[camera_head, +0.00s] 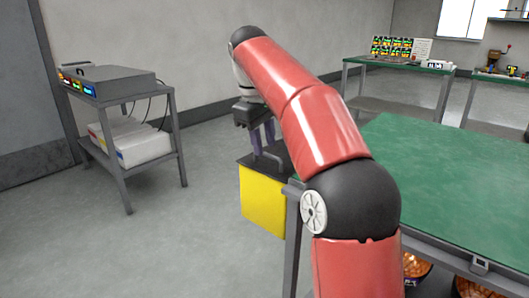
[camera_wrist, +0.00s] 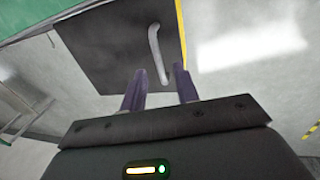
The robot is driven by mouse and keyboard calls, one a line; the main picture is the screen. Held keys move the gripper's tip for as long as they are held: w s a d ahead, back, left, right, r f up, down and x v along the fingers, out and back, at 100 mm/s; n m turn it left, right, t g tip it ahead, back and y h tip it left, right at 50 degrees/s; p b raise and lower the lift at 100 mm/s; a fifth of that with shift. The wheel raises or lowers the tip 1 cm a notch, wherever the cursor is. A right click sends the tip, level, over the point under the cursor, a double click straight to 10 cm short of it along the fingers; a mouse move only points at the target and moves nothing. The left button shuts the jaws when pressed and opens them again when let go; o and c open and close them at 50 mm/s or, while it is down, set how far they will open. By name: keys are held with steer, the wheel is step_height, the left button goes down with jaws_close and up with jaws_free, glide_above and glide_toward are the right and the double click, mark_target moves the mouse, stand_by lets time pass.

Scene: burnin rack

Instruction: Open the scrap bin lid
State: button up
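The yellow scrap bin (camera_head: 262,203) stands beside the green-topped bench, at its left. Its dark lid (camera_head: 247,159) lies flat across the top and looks closed. The lid also fills the upper middle of the wrist view (camera_wrist: 103,48). A grey bar handle (camera_wrist: 154,42) stands on the lid. My gripper (camera_head: 263,143) points down just above the lid. In the wrist view my gripper (camera_wrist: 160,78) has its two purple fingers apart, with the handle's near end at the gap between their tips. I cannot tell whether they touch it.
The green-topped bench (camera_head: 455,160) is close on the right, with bowls of orange items (camera_head: 415,266) beneath. A grey cart (camera_head: 124,190) with instruments stands at the left. Another bench (camera_head: 400,65) is at the back. The floor between cart and bin is clear.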

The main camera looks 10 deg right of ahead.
steer(key=shift+w+d+f, duration=0.1)
steer(key=shift+f, duration=0.7)
jaws_close()
